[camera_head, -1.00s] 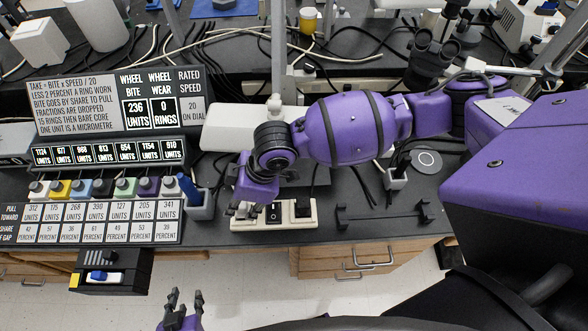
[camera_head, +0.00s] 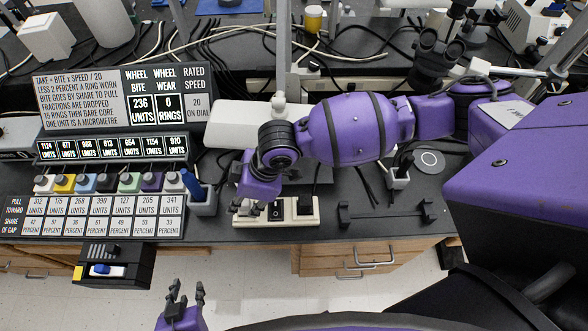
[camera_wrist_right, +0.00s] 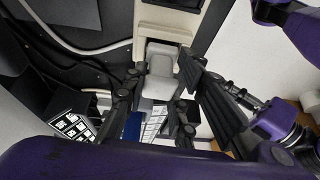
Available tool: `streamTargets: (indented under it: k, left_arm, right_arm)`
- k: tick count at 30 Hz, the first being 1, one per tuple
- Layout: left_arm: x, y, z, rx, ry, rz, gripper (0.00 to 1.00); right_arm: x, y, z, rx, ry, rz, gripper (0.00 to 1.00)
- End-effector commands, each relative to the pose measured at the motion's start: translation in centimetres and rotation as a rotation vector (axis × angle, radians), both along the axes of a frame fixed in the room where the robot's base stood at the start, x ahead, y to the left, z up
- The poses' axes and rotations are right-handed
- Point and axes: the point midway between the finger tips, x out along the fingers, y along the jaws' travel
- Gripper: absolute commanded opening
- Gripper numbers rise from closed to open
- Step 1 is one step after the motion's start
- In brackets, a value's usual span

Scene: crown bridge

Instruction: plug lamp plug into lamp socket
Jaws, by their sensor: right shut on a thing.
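The cream socket strip (camera_head: 300,216) lies near the front edge of the bench, with a black switch (camera_head: 275,210) and a black block on its right part. My right gripper (camera_head: 243,208) is over its left end. In the right wrist view, the right gripper (camera_wrist_right: 160,92) is shut on a pale grey-white plug (camera_wrist_right: 160,72). The plug's far end meets or nearly meets the cream strip (camera_wrist_right: 172,18); I cannot tell whether it is seated. My left gripper (camera_head: 187,292) is open and empty, in front of the bench over the floor.
A panel of coloured knobs and number cards (camera_head: 95,215) stands left of the strip. A grey holder with a blue item (camera_head: 202,200) is close beside my right gripper. A black bracket (camera_head: 385,214) lies to the right. A white lamp-like body (camera_head: 235,125) is behind.

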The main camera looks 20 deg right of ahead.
Motion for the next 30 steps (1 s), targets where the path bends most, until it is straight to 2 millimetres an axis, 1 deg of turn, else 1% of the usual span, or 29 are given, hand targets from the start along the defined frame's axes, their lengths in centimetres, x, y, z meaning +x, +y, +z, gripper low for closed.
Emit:
streamTargets:
  k: [3,8,18,19,22,24,30]
  left_arm:
    - [-0.4,0.2,-0.2,0.004,0.007,-0.002,0.30]
    - [-0.4,0.2,-0.3,0.005,0.009,-0.003,0.30]
    - [0.3,-0.1,-0.2,0.000,-0.001,-0.003,0.30]
    - [0.3,-0.1,-0.1,-0.001,-0.003,-0.002,0.30]
    - [0.6,-0.3,0.0,-0.005,-0.007,0.001,0.30]
    - [0.7,-0.4,0.0,-0.007,-0.009,0.003,0.30]
    - [0.6,-0.4,0.0,-0.008,-0.008,0.003,0.30]
  right_arm:
    - [0.2,0.1,0.0,0.001,-0.004,0.002,0.00]
    - [0.2,0.1,-0.2,0.001,-0.004,0.002,0.00]
    - [0.2,0.1,-0.8,0.000,-0.005,0.001,0.00]
    - [0.2,0.1,-0.8,0.000,-0.005,0.001,0.26]
    - [0.2,0.1,-0.7,0.000,-0.005,0.001,0.39]
    - [0.2,0.1,-0.7,0.000,-0.005,0.001,0.47]
    - [0.2,0.1,-0.7,0.000,-0.005,0.001,0.47]
